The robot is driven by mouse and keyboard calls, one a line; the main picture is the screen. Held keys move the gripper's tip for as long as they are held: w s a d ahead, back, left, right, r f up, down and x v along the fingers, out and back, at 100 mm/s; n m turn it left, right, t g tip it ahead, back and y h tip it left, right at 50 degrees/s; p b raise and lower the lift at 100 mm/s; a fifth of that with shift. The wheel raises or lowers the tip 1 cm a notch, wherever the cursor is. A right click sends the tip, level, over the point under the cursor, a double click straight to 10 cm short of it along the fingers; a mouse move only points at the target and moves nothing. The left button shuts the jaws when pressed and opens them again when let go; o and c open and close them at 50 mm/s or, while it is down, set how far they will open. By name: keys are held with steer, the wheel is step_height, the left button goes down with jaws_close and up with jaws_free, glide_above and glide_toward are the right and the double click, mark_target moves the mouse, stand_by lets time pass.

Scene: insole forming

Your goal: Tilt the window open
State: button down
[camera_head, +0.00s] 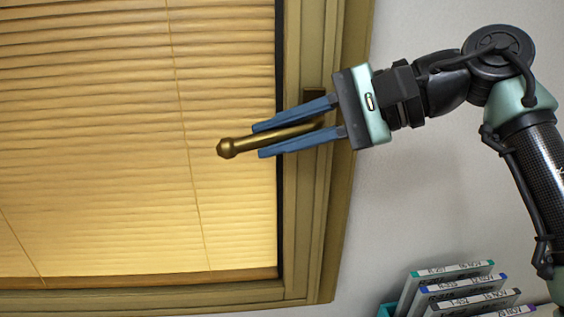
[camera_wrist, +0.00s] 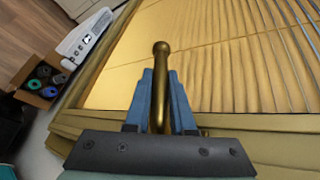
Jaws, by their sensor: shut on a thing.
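The window (camera_head: 306,190) has a wooden frame with a lit, closed blind (camera_head: 120,150) behind it. Its brass handle (camera_head: 236,147) points left across the blind, roughly level with its knob end slightly lower. My gripper (camera_head: 262,140) reaches in from the right with its blue fingers above and below the handle, shut on it. The knob end sticks out past the fingertips. In the wrist view the handle (camera_wrist: 161,60) runs between the two blue fingers (camera_wrist: 162,85). The handle's base is mostly hidden by my gripper. The window looks closed against its frame.
Several labelled cases (camera_head: 455,285) stand in a teal holder at the lower right, below my arm. The wrist view shows a cardboard box (camera_wrist: 42,82) with dark rolls and a white device (camera_wrist: 88,38) at the left. The wall (camera_head: 400,190) right of the window is bare.

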steer(key=shift+r+t+y+b, duration=0.3)
steer(key=shift+r+y+b, duration=0.1)
steer(key=shift+y+b, duration=0.35)
steer(key=shift+r, duration=0.1)
steer(key=shift+s+f+b, duration=0.2)
steer(key=shift+f+b, duration=0.25)
steer(key=shift+b, duration=0.3)
steer(key=s+f+n+b, duration=0.1)
steer(key=s+b, duration=0.5)
steer(key=shift+y, duration=0.25)
steer(key=c, duration=0.8)
jaws_free()
